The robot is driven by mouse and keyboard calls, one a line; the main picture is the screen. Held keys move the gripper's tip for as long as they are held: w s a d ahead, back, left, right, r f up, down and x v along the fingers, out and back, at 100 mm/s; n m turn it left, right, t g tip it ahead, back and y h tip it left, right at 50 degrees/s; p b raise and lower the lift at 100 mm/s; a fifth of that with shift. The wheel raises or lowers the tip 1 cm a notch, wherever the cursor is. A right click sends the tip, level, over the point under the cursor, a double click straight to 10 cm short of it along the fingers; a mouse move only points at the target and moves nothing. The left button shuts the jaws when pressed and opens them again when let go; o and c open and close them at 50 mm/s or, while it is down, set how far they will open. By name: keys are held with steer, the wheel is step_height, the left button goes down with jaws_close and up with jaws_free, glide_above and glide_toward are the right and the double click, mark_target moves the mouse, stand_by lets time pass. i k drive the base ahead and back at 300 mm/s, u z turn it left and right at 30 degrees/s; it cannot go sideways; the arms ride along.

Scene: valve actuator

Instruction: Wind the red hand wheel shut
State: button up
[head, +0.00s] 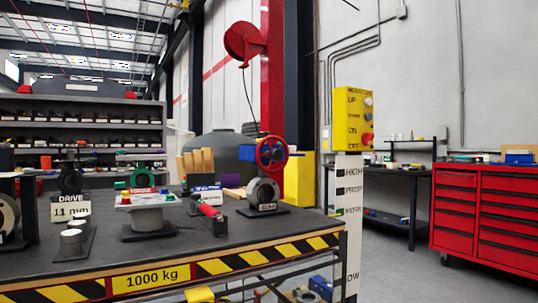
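The red hand wheel (259,158) stands upright near the back right of the workbench, with blue parts on and behind it. What bears the wheel is partly hidden by the flange. How far the wheel is turned cannot be told. My gripper is not in view, and nothing is seen touching the wheel.
The dark workbench (185,240) has a striped front edge. A grey block with a green-and-red part (148,215), a red cylinder (209,210) and metal cups (72,240) stand on it. A yellow control box (352,118) on a post stands right. Floor (400,275) is free before the red cabinet (490,215).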

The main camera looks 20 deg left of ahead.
mark_target(275, 154)
steer(key=u, duration=0.8)
steer(key=i, duration=0.9)
steer(key=u, duration=0.9)
